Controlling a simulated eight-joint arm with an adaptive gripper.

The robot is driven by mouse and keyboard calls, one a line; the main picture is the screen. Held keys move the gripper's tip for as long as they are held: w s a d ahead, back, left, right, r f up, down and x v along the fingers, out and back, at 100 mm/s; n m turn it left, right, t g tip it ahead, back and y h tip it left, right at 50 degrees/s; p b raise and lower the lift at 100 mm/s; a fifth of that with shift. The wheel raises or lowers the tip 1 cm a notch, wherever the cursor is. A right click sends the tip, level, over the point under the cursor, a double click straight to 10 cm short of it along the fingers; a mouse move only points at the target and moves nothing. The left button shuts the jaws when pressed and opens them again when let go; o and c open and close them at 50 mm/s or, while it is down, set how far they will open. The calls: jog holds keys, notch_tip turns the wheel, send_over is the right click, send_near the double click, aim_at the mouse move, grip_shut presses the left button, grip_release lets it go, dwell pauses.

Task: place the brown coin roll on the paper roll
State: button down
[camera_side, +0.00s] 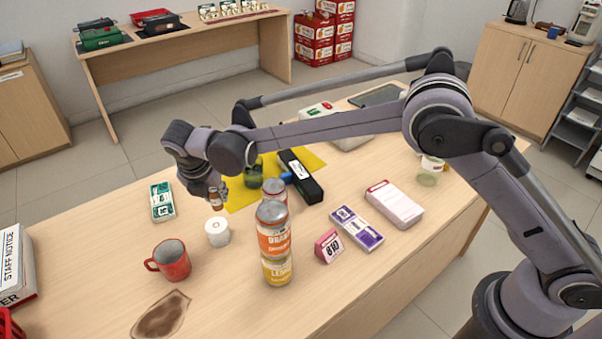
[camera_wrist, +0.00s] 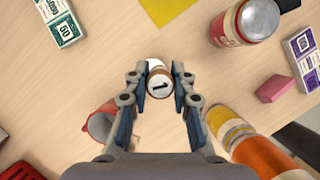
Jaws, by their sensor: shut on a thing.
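My gripper (camera_side: 215,188) points down over the counter and is shut on the brown coin roll (camera_side: 216,200). In the wrist view the coin roll (camera_wrist: 159,84) stands between the two fingertips (camera_wrist: 160,78), its pale end marked "1" facing the camera. The white paper roll (camera_side: 217,233) stands upright on the counter just below the coin roll in the side view. A small gap shows between them.
A red mug (camera_side: 173,261) stands left of the paper roll, and stacked cans (camera_side: 273,243) stand close on its right. Green banknotes (camera_side: 162,202) lie behind left. A yellow mat (camera_side: 240,197) with a black box (camera_side: 301,178) lies behind. A brown stain (camera_side: 160,315) marks the front.

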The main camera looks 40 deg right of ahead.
jog(key=shift+a+f, duration=0.65)
jog(key=shift+a, duration=0.15)
jog(key=shift+f, duration=1.85)
jog(key=shift+f, duration=0.1)
jog(key=c, duration=1.1)
grip_release()
